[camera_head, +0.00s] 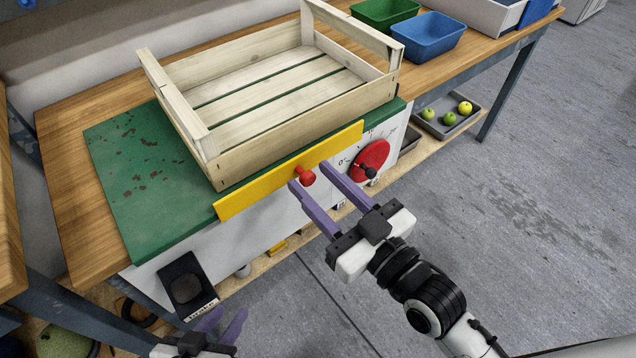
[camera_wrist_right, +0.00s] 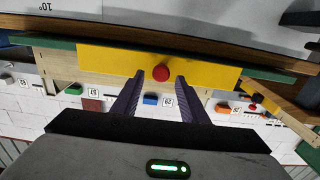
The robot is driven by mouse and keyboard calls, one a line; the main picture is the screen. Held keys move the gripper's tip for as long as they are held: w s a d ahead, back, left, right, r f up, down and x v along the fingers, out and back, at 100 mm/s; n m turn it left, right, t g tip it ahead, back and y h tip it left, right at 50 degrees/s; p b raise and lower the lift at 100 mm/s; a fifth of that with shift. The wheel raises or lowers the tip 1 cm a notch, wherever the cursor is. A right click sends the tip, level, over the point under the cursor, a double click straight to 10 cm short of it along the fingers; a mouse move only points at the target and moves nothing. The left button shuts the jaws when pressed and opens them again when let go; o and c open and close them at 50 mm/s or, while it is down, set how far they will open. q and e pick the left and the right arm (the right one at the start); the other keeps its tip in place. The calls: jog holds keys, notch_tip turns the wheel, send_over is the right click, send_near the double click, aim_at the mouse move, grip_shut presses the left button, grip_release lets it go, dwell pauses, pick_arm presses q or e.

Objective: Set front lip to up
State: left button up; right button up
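The front lip is a yellow plate (camera_head: 249,192) along the front edge of a green board (camera_head: 140,200), with a red knob (camera_head: 306,177) at its middle. The plate stands up in front of a wooden crate (camera_head: 250,158). In the right wrist view, the yellow plate (camera_wrist_right: 110,61) and the red knob (camera_wrist_right: 161,73) lie straight ahead. My right gripper (camera_head: 308,176) is open, its purple fingers on either side of the knob; whether they touch it I cannot tell. My left gripper (camera_head: 222,322) is low at the bottom edge, its fingers apart.
A red dial (camera_head: 371,160) with a black handle is on the white front panel, right of the plate. A black device (camera_head: 187,285) hangs lower left. A grey tray with apples (camera_head: 461,122), a green bin (camera_head: 384,12) and a blue bin (camera_head: 430,38) stand further right. The floor on the right is clear.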

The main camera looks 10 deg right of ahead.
pick_arm(q)
jog(key=shift+r, duration=0.1)
pick_arm(e)
jog(key=shift+f, duration=0.1)
jog(key=shift+s+d, duration=0.15)
jog(key=shift+s, duration=0.15)
pick_arm(q)
jog(key=shift+s+p, duration=0.15)
jog(key=shift+p, duration=0.3)
pick_arm(e)
jog(key=v, duration=0.9)
jog(key=shift+s+d, duration=0.25)
pick_arm(q)
jog(key=shift+r, duration=0.1)
